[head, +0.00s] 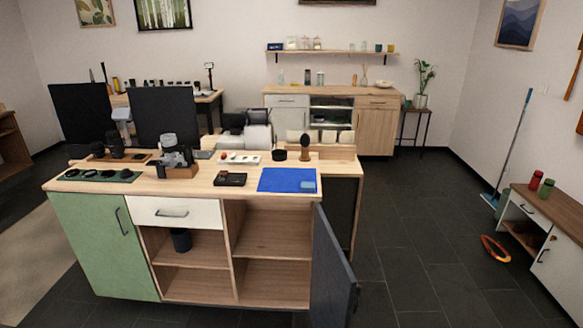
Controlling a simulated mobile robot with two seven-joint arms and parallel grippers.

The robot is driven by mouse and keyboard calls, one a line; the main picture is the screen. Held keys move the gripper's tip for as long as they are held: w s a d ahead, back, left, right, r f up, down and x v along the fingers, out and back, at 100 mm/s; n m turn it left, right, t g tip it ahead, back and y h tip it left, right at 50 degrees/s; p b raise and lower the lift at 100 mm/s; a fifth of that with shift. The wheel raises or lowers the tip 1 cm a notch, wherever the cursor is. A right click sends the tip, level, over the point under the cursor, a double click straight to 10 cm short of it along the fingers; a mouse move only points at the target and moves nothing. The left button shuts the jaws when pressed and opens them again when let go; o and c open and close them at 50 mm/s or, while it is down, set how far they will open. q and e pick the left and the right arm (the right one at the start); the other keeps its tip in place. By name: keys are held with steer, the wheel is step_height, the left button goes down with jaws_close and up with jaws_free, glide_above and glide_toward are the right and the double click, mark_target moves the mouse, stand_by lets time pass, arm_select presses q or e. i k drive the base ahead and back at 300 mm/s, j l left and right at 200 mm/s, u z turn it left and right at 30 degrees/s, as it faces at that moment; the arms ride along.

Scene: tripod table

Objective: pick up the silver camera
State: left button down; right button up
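A silver and black camera (176,157) stands on a small wooden block (178,172), left of the middle on the wooden top of the counter (215,176). A round part points up from its top. Neither of my grippers is in view, and nothing is seen touching the camera.
A green mat with dark round items (100,175), a black device (230,179) and a blue mat (287,180) lie on the counter. Dark lens-like cylinders (115,147) stand behind left. A dark cabinet door (333,270) hangs open at the right.

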mark_target(169, 162)
steer(key=i+l+u, duration=0.2)
steer(key=l, duration=0.4)
steer(key=i+l+u, duration=0.2)
steer(key=l, duration=0.4)
steer(key=l+u, duration=0.2)
steer(key=l, duration=0.45)
steer(key=i+l+u, duration=0.2)
steer(key=l, duration=0.45)
steer(key=j+z, duration=0.15)
steer(key=z, duration=0.25)
steer(key=i+j+z, duration=0.1)
steer(key=z, duration=0.25)
steer(key=j+z, duration=0.25)
steer(key=z, duration=0.15)
steer(key=j+z, duration=0.25)
steer(key=j, duration=0.2)
steer(key=j+z, duration=0.25)
steer(key=j, duration=0.15)
